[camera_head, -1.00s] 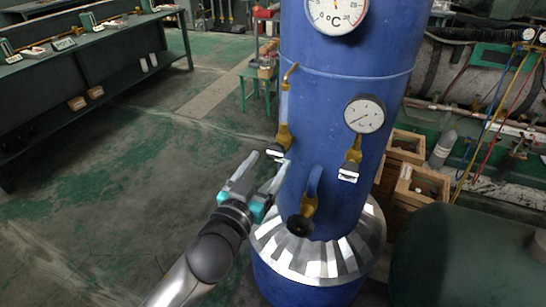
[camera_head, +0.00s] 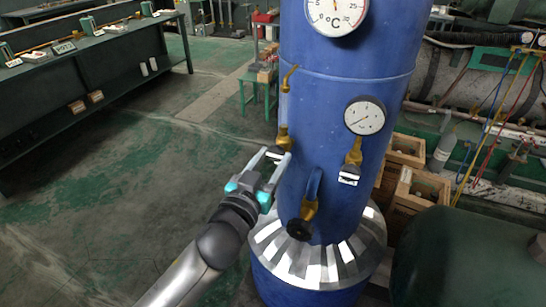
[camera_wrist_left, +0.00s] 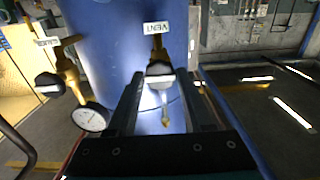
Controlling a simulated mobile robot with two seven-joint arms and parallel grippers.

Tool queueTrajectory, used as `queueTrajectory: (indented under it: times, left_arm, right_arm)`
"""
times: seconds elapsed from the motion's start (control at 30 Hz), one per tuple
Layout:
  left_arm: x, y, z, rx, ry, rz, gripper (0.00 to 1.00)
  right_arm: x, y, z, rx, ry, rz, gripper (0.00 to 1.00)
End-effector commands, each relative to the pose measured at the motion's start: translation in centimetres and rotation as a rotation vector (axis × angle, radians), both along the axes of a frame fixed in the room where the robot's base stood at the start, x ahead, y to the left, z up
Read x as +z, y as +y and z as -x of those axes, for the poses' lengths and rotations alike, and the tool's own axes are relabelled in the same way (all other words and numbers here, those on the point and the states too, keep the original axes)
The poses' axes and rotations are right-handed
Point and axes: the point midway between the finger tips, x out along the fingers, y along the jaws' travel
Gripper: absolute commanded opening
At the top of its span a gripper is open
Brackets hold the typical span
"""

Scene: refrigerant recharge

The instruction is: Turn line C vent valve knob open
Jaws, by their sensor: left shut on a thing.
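The vent valve (camera_head: 283,139) is a brass fitting on the left side of the blue tank (camera_head: 340,95), with a small dark and white knob (camera_head: 275,153). In the left wrist view the knob (camera_wrist_left: 160,68) sits between my fingertips, below a white tag (camera_wrist_left: 157,28) that reads VENT. My left gripper (camera_head: 270,160) is shut on this knob, and its fingers partly hide it in the head view. The knob's exact turn angle is hard to tell. My right gripper is in neither view.
A pressure gauge (camera_head: 364,115) and a second brass valve (camera_head: 353,155) are to the right on the tank. A lower valve with a black handwheel (camera_head: 299,229) stands out below. Wooden crates (camera_head: 405,150) and a dark green tank (camera_head: 470,265) are at right. Floor at left is clear.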

Motion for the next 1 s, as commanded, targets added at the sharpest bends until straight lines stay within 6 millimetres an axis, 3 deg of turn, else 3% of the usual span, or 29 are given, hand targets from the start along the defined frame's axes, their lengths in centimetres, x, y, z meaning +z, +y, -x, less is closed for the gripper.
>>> queueTrajectory:
  times: [0.17, 0.43, 0.8, 1.0]
  left_arm:
    - [0.0, -0.1, 0.1, -0.001, 0.021, 0.048, 0.00]
    - [0.1, -0.1, 0.0, 0.000, 0.146, 0.349, 0.00]
    - [0.0, -0.1, 0.1, -0.002, 0.165, 0.392, 0.00]
    - [0.1, -0.1, 0.1, 0.001, 0.255, 0.607, 0.00]
  right_arm:
    - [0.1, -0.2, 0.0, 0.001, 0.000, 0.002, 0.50]
    - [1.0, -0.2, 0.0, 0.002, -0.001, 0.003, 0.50]
    - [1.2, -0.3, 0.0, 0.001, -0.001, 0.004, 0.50]
    - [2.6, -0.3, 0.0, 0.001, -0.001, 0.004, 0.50]
